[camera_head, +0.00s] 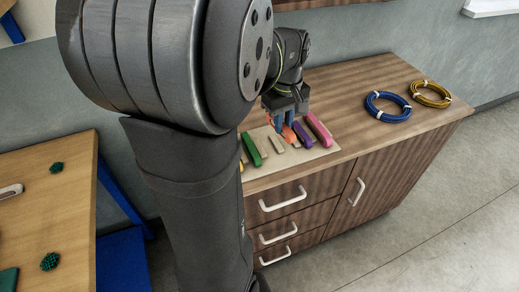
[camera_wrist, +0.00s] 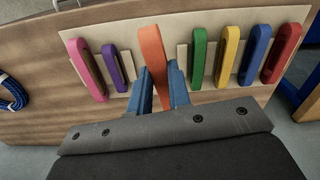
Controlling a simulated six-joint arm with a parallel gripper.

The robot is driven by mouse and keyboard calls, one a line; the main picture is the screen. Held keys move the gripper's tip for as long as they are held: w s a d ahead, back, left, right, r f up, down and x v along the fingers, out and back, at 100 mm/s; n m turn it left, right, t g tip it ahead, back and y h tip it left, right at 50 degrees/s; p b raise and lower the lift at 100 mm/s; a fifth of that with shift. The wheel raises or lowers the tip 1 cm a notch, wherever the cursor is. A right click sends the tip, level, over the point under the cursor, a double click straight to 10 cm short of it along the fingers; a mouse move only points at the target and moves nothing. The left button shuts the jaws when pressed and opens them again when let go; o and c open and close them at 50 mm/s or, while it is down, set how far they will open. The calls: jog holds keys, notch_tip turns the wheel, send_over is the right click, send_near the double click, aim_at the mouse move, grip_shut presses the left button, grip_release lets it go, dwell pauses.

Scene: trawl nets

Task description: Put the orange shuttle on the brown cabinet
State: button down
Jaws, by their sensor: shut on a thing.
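The orange shuttle (camera_wrist: 152,48) is between the blue fingers of my gripper (camera_wrist: 160,88), which are shut on it, in the wrist view. In the head view, my gripper (camera_head: 283,124) points down over the pale board, with the orange shuttle (camera_head: 289,134) showing at its fingertips. I cannot tell whether the shuttle touches the board. The brown cabinet (camera_head: 335,196) has drawers, a door and white handles. The pale board (camera_head: 262,176) lies on its top.
A purple shuttle (camera_wrist: 114,68) and pink shuttle (camera_wrist: 88,70) lie left of the orange one; a green shuttle (camera_wrist: 198,58) and several others lie right. A blue coil (camera_head: 387,106) and yellow coil (camera_head: 430,94) rest on the cabinet, with bare top between board and coils.

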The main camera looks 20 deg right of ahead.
jog(key=s+d+m, duration=0.2)
jog(key=s+d, duration=0.2)
jog(key=s, duration=0.1)
send_over(269, 149)
notch_tip(269, 149, down, 7)
jog(key=shift+s+r, duration=0.1)
jog(key=shift+r, duration=0.05)
jog(key=shift+f, duration=2)
jog(key=shift+f, duration=0.1)
jog(key=c, duration=1.3)
grip_release()
jog(key=shift+c, duration=0.2)
notch_tip(269, 149, up, 12)
jog(key=shift+r, duration=0.15)
